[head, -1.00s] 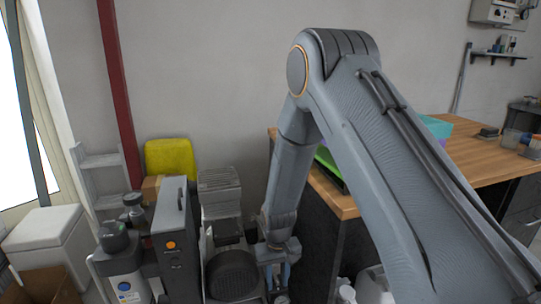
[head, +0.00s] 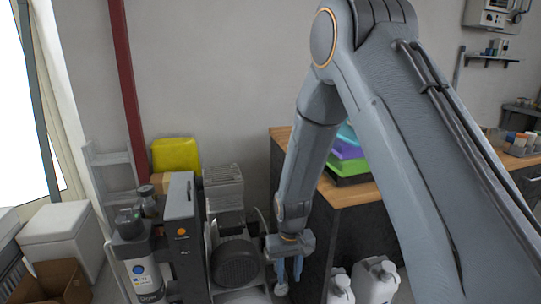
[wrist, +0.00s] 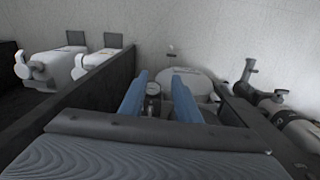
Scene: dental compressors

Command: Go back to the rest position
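My gripper (head: 288,270) hangs low in the head view, pointing down, just right of a compressor with a dark round motor (head: 236,263). Its two blue fingers also show in the wrist view (wrist: 160,95); they stand apart with nothing held between them. A small round gauge (wrist: 153,89) and a pale rounded tank (wrist: 192,76) appear beyond the fingers in the wrist view. Whether the fingers touch anything there is hard to tell.
A dark cabinet with an orange button (head: 183,255) stands left of the compressor. A wooden-topped bench (head: 350,194) with coloured boxes (head: 347,148) is close right of my gripper. White jugs (head: 376,283) stand on the floor before it. A yellow container (head: 176,154) is behind.

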